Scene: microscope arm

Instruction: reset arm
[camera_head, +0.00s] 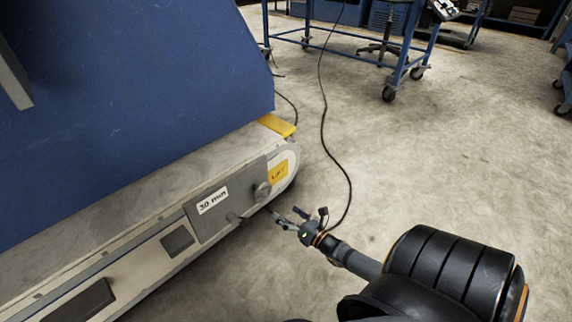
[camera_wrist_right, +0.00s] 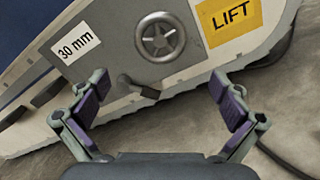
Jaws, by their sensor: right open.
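My right gripper (camera_head: 302,220) is open and empty in the head view, just off the right end of a long grey machine base (camera_head: 215,212). In the right wrist view its two purple-padded fingers (camera_wrist_right: 160,105) stand wide apart in front of the base's side panel. That panel carries a round knob with a spoked wheel (camera_wrist_right: 160,36) and, below it, a short dark lever (camera_wrist_right: 138,87) that lies between the fingers, apart from both. The knob (camera_head: 262,191) also shows in the head view. My left gripper is not in view.
A "30 mm" label (camera_head: 212,200) and a yellow "LIFT" label (camera_head: 278,173) mark the panel. A large blue housing (camera_head: 120,100) rises above the base. A black cable (camera_head: 322,120) runs across the floor behind my gripper. The concrete floor at right is open.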

